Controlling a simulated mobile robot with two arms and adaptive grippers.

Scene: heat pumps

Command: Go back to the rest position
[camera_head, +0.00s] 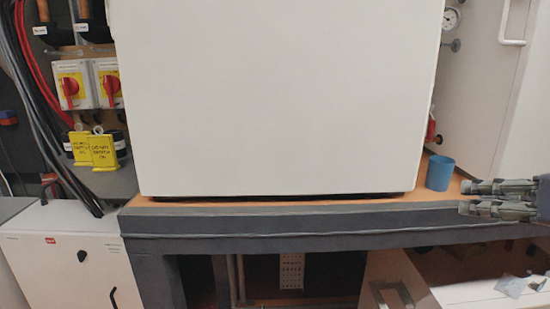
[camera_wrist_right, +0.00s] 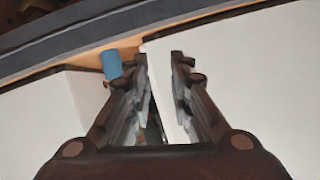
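My right gripper (camera_head: 466,198) comes in from the right edge of the head view, at the front edge of the bench and just right of and below a blue cup (camera_head: 440,173). In the right wrist view the two fingers (camera_wrist_right: 160,58) stand apart with nothing between them. The blue cup (camera_wrist_right: 111,64) shows there just left of the left fingertip, and the gripper does not hold it. My left gripper is not in view.
A large white unit (camera_head: 280,95) stands on the orange bench top (camera_head: 205,207) with a grey edge. Red rotary switches (camera_head: 69,88) with yellow tags are at left. A white box (camera_head: 70,262) stands lower left. A white panel (camera_head: 478,85) is at right.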

